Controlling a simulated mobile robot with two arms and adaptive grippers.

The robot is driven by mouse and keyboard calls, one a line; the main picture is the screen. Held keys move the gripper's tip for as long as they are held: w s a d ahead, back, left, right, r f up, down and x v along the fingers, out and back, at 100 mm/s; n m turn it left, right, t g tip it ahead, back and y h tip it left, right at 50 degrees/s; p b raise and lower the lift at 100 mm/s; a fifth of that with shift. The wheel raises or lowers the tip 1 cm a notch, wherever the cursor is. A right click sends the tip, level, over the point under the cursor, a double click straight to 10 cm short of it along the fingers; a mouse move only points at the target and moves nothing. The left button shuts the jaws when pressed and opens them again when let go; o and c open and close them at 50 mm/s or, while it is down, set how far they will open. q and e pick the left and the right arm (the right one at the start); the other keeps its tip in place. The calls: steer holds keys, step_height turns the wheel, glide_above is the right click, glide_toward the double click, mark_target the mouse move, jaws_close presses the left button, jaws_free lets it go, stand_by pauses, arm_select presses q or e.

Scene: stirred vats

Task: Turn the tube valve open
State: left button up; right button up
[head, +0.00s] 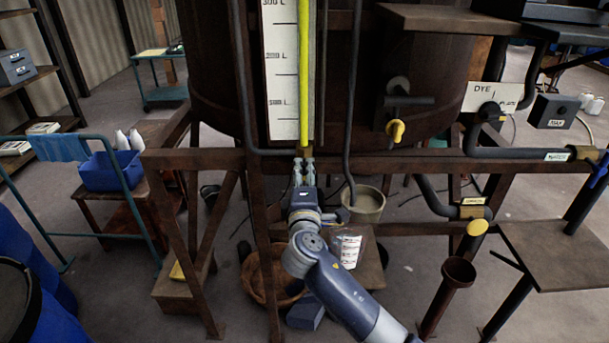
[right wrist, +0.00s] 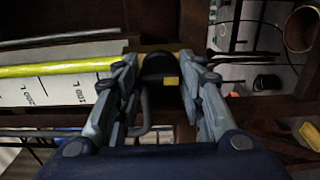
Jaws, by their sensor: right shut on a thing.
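The sight tube (head: 304,75), filled yellow-green, runs up the white litre scale (head: 281,90) on the vat's front. The tube valve (head: 306,152) is at the tube's foot, mostly hidden behind my right gripper (head: 304,164). In the right wrist view the valve (right wrist: 159,64) shows as a dark piece with a small yellow mark, beside a brass-coloured fitting. My right gripper's fingers stand on both sides of it, shut on it. The valve's exact turn angle is hard to tell. My left gripper is not in view.
The rusty vat (head: 215,70) stands behind a steel frame (head: 400,165). A yellow-handled tap (head: 395,130) is to the right. A small table (head: 560,250) stands at the right.

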steer(key=o, duration=1)
steer(key=shift+a, duration=0.1)
steer(key=shift+o, duration=0.2)
steer(key=s, duration=1.2)
